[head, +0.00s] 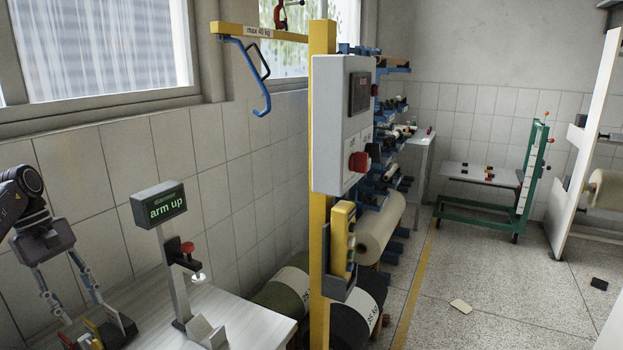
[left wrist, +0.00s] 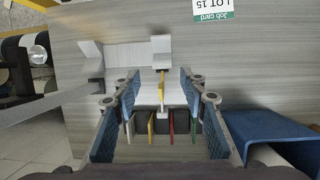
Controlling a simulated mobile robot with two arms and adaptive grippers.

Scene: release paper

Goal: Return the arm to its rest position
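My left gripper (head: 80,306) hangs at the lower left of the head view, over the white bench. Its two fingers are spread apart. In the left wrist view the open fingers (left wrist: 160,80) have a thin yellow upright piece (left wrist: 162,85) showing between them, but the frames do not tell how far below it lies. Nothing is clamped in them. A dark holder with several coloured dividers (left wrist: 165,127) lies below the gripper. A small display on a grey post reads "arm up" (head: 165,207). My right gripper is not in view.
The bench (head: 250,311) carries the display post. A yellow column (head: 322,262) with a grey control box (head: 333,125) and blue hook (head: 262,95) stands beside it. A blue tray (left wrist: 265,137) and a job card (left wrist: 213,9) lie on the bench. Floor on the right is mostly open.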

